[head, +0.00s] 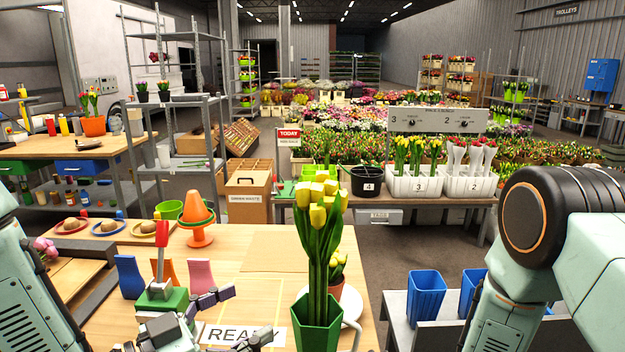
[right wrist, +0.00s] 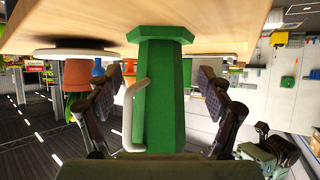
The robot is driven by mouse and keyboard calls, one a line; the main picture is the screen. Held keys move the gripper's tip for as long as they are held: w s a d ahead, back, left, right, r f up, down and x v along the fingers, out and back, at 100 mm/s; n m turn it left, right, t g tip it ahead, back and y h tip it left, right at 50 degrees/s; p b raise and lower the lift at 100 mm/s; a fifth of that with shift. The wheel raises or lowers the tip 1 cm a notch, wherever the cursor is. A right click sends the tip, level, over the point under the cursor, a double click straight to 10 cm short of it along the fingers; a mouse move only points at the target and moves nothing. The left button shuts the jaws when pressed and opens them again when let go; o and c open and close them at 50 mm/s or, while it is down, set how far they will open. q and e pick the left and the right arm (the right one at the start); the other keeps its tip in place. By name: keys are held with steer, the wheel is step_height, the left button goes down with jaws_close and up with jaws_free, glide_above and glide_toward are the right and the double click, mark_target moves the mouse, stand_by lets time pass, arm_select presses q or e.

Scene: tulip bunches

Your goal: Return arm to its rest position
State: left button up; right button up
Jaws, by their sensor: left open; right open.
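A green six-sided vase (head: 317,328) with a bunch of yellow tulips (head: 320,212) stands near the front edge of the wooden table (head: 245,262). In the right wrist view, which is upside down, the green vase (right wrist: 165,95) with its white handle (right wrist: 132,115) is between the spread fingers of my right gripper (right wrist: 160,82), with gaps on both sides. My right gripper is out of the head view; only my right arm shows. My left gripper (head: 246,314) is open and empty, low over the READY sign (head: 238,335).
An orange pot (head: 351,298) of yellow tulips is just behind the vase. Blue bins (head: 426,293) stand at the right. Bare tabletop lies behind the sign.

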steer(key=v, duration=0.6)
steer(key=shift+s+d+r, duration=0.15)
steer(key=shift+s+d, duration=0.05)
steer(key=shift+s, duration=0.05)
steer(key=x, duration=1.2)
steer(key=shift+w+a, duration=0.1)
steer(key=shift+a, duration=0.05)
arm_select(q)
steer(key=shift+w+d, duration=0.3)
steer(key=shift+d, duration=0.1)
arm_select(e)
steer(key=shift+d, duration=0.2)
arm_select(q)
steer(key=shift+a, duration=0.2)
arm_select(e)
steer(key=shift+a, duration=0.1)
